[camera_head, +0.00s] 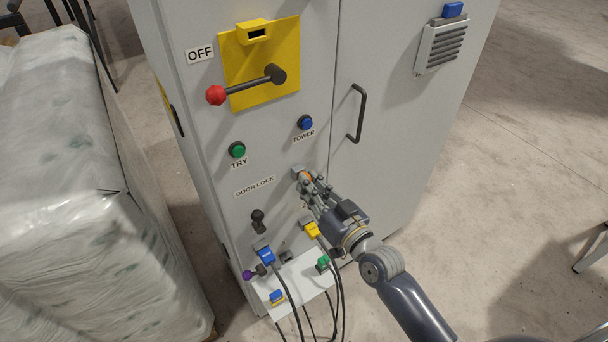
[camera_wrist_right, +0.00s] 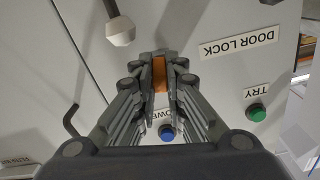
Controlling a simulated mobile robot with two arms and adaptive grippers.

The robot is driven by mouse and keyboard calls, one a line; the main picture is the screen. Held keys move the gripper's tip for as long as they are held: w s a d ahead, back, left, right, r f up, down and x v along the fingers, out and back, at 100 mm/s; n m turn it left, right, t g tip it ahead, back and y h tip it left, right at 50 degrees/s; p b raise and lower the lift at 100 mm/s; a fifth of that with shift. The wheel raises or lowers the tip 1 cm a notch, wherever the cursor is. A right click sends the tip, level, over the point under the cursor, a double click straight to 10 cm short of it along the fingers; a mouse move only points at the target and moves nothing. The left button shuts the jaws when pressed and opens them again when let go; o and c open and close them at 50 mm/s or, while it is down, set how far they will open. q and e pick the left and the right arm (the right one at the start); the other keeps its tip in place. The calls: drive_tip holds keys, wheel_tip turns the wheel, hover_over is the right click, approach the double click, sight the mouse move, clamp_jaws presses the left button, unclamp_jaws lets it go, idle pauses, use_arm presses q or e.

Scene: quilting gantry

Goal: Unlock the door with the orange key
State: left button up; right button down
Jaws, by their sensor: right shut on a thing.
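The orange key (camera_head: 308,175) is between the fingertips of my right gripper (camera_head: 306,183), which is shut on it. It also shows in the right wrist view (camera_wrist_right: 159,75) as an orange block between the fingers. The key is against or just in front of a small grey block (camera_head: 298,172) on the cabinet front, right of the "DOOR LOCK" label (camera_head: 254,187). I cannot tell how deep it sits or whether it is turned. The grey cabinet door (camera_head: 395,110) looks shut and has a black bar handle (camera_head: 358,113). My left gripper is not in view.
A red-tipped lever (camera_head: 245,84) on a yellow plate, a green button (camera_head: 237,149) and a blue button (camera_head: 305,122) are above. Coloured plugs with cables and a white shelf (camera_head: 300,285) are below. A wrapped bale (camera_head: 70,150) stands left; floor at right is mostly clear.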

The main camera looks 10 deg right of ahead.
drive_tip(key=shift+m, duration=0.7)
drive_tip(key=shift+m+p, duration=0.45)
drive_tip(key=shift+m, duration=1.45)
drive_tip(key=m, duration=0.3)
drive_tip(key=shift+m+p, duration=0.3)
drive_tip(key=shift+m, duration=0.1)
